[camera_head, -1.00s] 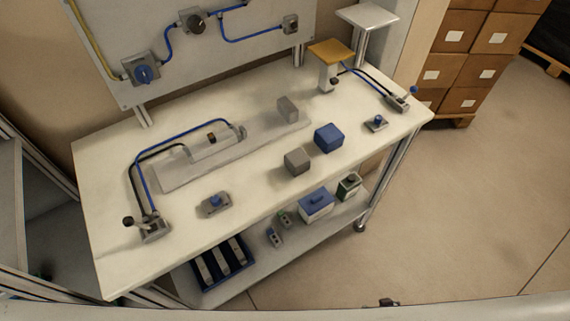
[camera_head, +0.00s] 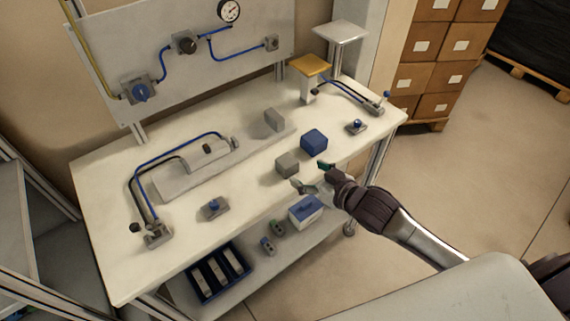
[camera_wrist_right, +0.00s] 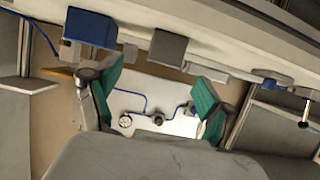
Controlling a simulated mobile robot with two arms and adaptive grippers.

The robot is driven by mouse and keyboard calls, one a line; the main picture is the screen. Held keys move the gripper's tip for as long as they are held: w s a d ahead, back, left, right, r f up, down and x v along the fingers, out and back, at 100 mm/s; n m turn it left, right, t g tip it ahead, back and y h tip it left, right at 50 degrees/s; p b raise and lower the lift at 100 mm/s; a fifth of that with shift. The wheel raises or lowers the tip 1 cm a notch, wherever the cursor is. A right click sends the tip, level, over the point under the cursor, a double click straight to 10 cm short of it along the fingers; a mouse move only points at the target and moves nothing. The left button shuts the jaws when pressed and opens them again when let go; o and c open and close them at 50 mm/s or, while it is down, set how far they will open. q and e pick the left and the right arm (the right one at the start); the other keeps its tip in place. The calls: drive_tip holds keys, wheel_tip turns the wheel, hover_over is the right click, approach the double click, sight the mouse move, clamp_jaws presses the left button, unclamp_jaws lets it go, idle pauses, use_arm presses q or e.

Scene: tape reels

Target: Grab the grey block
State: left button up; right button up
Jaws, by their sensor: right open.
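A grey block (camera_head: 287,164) sits on the white table, just left of a blue block (camera_head: 314,141). A second grey block (camera_head: 274,119) stands farther back, at the end of the flat grey plate. My right gripper (camera_head: 312,177) is open and empty near the table's front edge, close to the nearer grey block and apart from it. In the right wrist view its green-lined fingers (camera_wrist_right: 160,103) are spread. There a grey block (camera_wrist_right: 168,48) and the blue block (camera_wrist_right: 90,29) show beyond the fingers. My left gripper is not in view.
The grey plate (camera_head: 176,184) with a hose fixture lies at the left of the table (camera_head: 125,255). A yellow-topped stand (camera_head: 310,67) is at the back right. Small valves (camera_head: 213,208) sit near the front edge. A lower shelf holds a blue tray (camera_head: 217,273) and boxes.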

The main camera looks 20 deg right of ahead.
sight(293, 168)
drive_tip(key=x, duration=0.3)
drive_tip(key=shift+w+a+f, duration=0.1)
drive_tip(key=shift+w+a, duration=0.1)
drive_tip(key=shift+w, duration=0.05)
drive_tip(key=shift+w+a+f+p, duration=0.15)
drive_tip(key=shift+w+a+p, duration=0.1)
drive_tip(key=shift+w+p, duration=0.2)
drive_tip(key=p+x, duration=0.1)
drive_tip(key=x, duration=0.2)
drive_tip(key=shift+w+a+f, duration=0.15)
drive_tip(key=shift+a+f, duration=0.1)
drive_tip(key=shift+w+a+f, duration=0.15)
drive_tip(key=shift+w+f, duration=0.1)
drive_tip(key=shift+w, duration=0.05)
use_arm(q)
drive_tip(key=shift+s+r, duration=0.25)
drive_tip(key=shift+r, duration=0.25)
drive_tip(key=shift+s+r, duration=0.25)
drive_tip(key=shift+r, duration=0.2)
use_arm(e)
drive_tip(key=c, duration=1.3)
